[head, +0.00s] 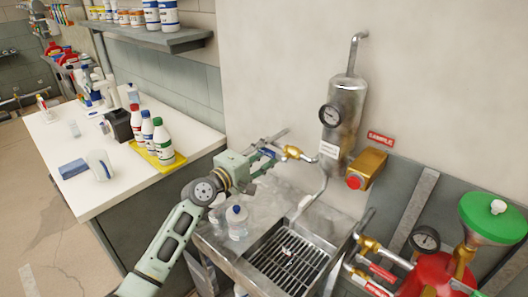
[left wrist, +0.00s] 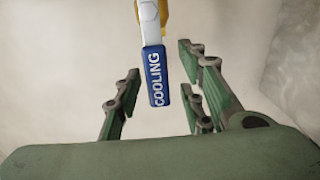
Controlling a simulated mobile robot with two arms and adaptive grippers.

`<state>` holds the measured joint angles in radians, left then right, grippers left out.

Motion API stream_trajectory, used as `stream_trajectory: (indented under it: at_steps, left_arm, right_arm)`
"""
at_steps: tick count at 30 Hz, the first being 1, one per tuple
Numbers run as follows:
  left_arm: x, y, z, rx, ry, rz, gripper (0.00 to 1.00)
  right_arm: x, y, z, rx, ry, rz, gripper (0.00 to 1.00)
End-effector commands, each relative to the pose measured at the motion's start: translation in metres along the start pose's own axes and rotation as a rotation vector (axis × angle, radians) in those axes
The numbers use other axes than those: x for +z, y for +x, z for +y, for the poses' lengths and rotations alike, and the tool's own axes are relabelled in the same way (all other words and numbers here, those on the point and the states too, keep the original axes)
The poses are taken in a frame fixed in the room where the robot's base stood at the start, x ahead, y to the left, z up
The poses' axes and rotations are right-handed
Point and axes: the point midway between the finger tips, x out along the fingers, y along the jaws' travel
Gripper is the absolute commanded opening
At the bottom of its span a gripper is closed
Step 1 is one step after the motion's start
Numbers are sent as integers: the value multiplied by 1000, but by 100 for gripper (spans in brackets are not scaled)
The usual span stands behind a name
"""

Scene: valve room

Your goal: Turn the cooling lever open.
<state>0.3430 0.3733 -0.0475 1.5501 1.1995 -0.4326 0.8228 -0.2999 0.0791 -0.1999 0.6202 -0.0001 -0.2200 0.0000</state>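The cooling lever has a blue grip lettered COOLING (left wrist: 156,76) and a pale stem in the left wrist view. In the head view its blue grip (head: 268,152) shows small beside the brass valve (head: 294,152) on the pipe. My left gripper (head: 270,157) is at the lever, its green fingers (left wrist: 160,88) open on either side of the blue grip. Gaps show between the fingers and the grip in the left wrist view, so I see no contact. The fingers partly hide the lever in the head view. My right gripper is not in view.
A steel cylinder with a gauge (head: 343,115) and a brass box with a red button (head: 368,168) are right of the valve. A sink with a grate (head: 330,236) lies below. A bench (head: 95,205) is left.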

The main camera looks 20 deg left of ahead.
Motion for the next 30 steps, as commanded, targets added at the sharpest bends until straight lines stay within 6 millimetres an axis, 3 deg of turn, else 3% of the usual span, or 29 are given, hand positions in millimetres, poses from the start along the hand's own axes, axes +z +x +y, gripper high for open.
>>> stream_trajectory:
  at_steps: [8, 21, 30]
  left_arm:
    - [-1, -15, -1, -1, 3, 1, 37]
    - [0, -102, -1, -3, 3, 0, 37]
    - [0, -120, 0, 0, 0, 0, 37]
  right_arm:
    - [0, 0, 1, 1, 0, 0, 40]
    - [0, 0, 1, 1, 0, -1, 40]
    - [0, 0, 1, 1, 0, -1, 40]
